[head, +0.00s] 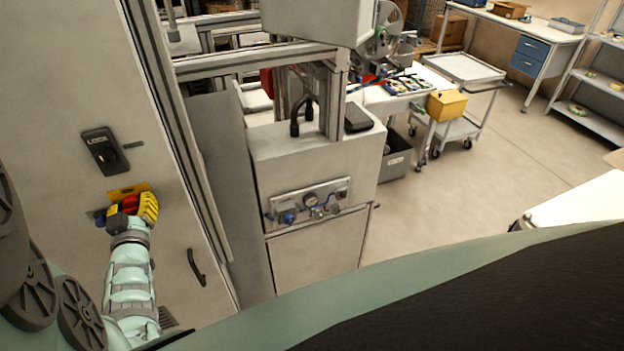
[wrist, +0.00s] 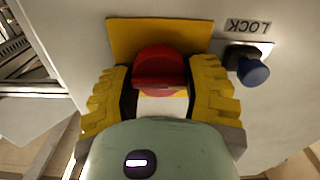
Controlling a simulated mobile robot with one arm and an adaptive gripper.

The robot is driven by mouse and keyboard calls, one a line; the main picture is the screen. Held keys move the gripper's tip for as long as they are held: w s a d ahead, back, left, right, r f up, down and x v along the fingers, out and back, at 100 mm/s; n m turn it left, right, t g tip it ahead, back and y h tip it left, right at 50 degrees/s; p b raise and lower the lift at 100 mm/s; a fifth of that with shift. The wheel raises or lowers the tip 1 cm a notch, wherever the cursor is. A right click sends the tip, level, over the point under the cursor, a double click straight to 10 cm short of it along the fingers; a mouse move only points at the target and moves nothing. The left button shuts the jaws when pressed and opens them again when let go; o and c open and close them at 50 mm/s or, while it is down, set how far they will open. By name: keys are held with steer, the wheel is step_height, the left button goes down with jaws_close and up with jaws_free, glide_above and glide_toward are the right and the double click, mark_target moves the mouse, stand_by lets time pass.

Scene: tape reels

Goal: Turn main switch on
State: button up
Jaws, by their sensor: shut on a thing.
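The main switch (wrist: 160,68) is a red rotary knob in front of a yellow plate (wrist: 130,35) on the grey cabinet door. In the head view the red switch (head: 130,204) shows at the left, partly hidden by my gripper (head: 133,207). My gripper also shows in the wrist view (wrist: 160,90), with a yellow ribbed finger on each side of the red knob. The fingers are shut on the knob. The exact angle of the knob and any position marks are hard to tell.
A blue-black knob (wrist: 252,70) under a LOCK label (wrist: 248,25) sits right beside the switch in the wrist view. A black lock handle (head: 104,151) is above it in the head view, and a dark door handle (head: 196,267) is below. A machine cabinet (head: 310,160) with a gauge panel stands to the right.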

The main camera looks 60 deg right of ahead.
steer(key=shift+d, duration=0.1)
steer(key=m+b, duration=0.4)
steer(key=shift+s+d+f+m, duration=0.15)
steer(key=shift+f+m, duration=0.1)
steer(key=shift+m, duration=0.15)
steer(key=m+b, duration=0.4)
steer(key=shift+m+b, duration=0.3)
steer(key=shift+b, duration=0.1)
steer(key=m+b, duration=0.4)
steer(key=m, duration=0.1)
steer(key=shift+b, duration=0.3)
steer(key=shift+m+b, duration=1.05)
steer(key=shift+m, duration=0.55)
steer(key=o, duration=0.9)
steer(key=shift+r, duration=0.1)
